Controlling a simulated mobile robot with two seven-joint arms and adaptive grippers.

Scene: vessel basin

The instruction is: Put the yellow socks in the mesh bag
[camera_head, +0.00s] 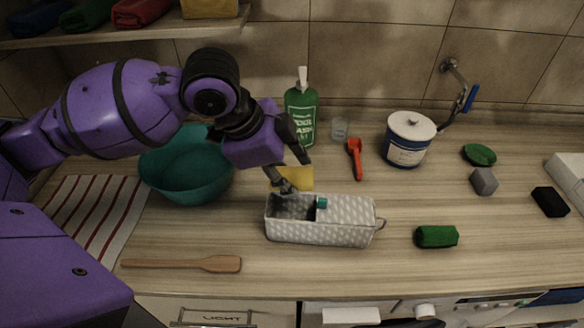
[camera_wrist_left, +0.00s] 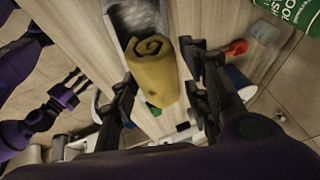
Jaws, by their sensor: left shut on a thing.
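The yellow socks (camera_head: 299,178), a rolled bundle, are held between the fingers of my left gripper (camera_head: 288,176), just behind the bag. In the left wrist view the rolled yellow socks (camera_wrist_left: 152,72) sit between both fingers of my left gripper (camera_wrist_left: 160,72). The mesh bag (camera_head: 345,234) is a long grey patterned pouch with an open top and a small loop at its right end. A teal piece shows at its opening. Part of it also shows in the left wrist view (camera_wrist_left: 128,22). My right gripper (camera_wrist_left: 78,80) shows small in the left wrist view, fingers apart and empty.
A teal bowl (camera_head: 180,172) stands left of the bag. A wooden spatula (camera_head: 205,264) lies in front.

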